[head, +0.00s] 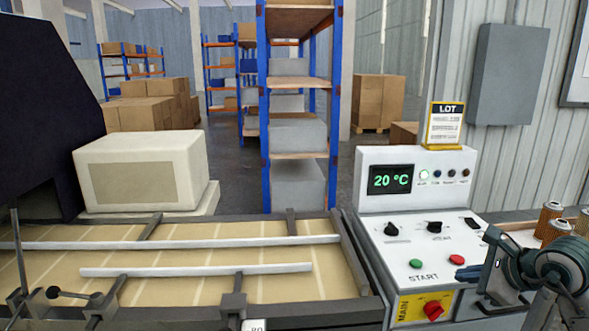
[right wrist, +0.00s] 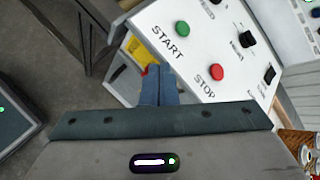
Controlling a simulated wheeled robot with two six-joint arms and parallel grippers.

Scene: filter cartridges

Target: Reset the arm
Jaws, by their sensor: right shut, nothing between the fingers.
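My right gripper (head: 468,272) is at the right of the head view, beside the control panel (head: 400,240), with its blue fingertips near the red stop button (head: 456,260). In the right wrist view its blue fingers (right wrist: 158,84) are together and empty, over the panel's front edge by the yellow plate. The green start button (head: 415,263) is left of the stop button; both also show uncovered in the wrist view, green (right wrist: 182,28) and red (right wrist: 216,72). My left gripper is not in view.
The panel's display (head: 391,180) reads 20 °C. A red main switch (head: 433,310) sits on a yellow plate. A conveyor with light rails (head: 200,270) lies to the left. Copper-coloured cartridges (head: 551,215) stand at the far right, behind my arm. A lot sign (head: 445,123) tops the panel.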

